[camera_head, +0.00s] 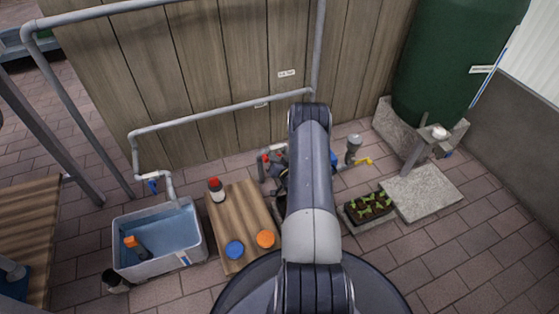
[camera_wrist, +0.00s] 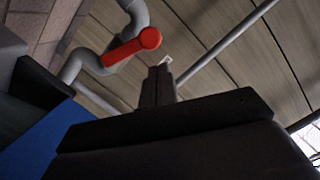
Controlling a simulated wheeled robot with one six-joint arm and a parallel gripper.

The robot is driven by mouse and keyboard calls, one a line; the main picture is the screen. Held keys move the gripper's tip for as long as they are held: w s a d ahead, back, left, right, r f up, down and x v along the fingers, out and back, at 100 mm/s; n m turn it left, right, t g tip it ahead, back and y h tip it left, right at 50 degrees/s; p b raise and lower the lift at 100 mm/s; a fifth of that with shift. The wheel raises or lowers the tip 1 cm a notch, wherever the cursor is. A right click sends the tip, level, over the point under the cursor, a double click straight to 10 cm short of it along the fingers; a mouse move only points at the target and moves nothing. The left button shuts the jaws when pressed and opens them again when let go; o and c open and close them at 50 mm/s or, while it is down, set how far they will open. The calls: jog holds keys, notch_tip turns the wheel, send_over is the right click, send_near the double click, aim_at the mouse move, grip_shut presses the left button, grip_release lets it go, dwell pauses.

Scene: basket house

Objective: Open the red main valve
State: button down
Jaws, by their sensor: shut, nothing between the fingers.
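The red valve handle (camera_wrist: 135,47) shows in the wrist view as a bar with a rounded end, lying slantwise across a bent grey pipe (camera_wrist: 80,65). My gripper (camera_wrist: 158,72) points up just right of and below the handle, with its fingers together and nothing between them. I cannot tell whether a finger touches the handle; a gap shows in this view. In the head view, small red parts (camera_head: 266,158) show left of my arm, but I cannot tell which is the main valve. My arm hides much of that area and my fingertips.
A wooden wall (camera_head: 180,90) with a grey pipe (camera_head: 220,113) stands behind. A water tub (camera_head: 205,245) and a low wooden table (camera_head: 238,205) with a bottle (camera_head: 216,190) are left. A planter (camera_head: 352,218), a slab (camera_head: 425,190) and a green tank (camera_head: 450,60) are right.

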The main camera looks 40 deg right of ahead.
aim_at(266, 161)
jog(key=shift+w+a+f, duration=0.1)
jog(key=shift+a+f, duration=0.15)
jog(key=shift+f, duration=0.25)
jog(key=shift+a+f, duration=0.1)
jog(key=n+b, duration=0.1)
jog(key=a+f+n+b, duration=0.1)
jog(key=shift+w+f+b, duration=0.15)
jog(key=shift+f+b, duration=0.1)
jog(key=shift+b, duration=0.05)
jog(key=shift+a+f+h, duration=0.2)
jog(key=shift+f+h, duration=0.15)
jog(key=shift+h, duration=0.05)
jog(key=shift+w, duration=0.1)
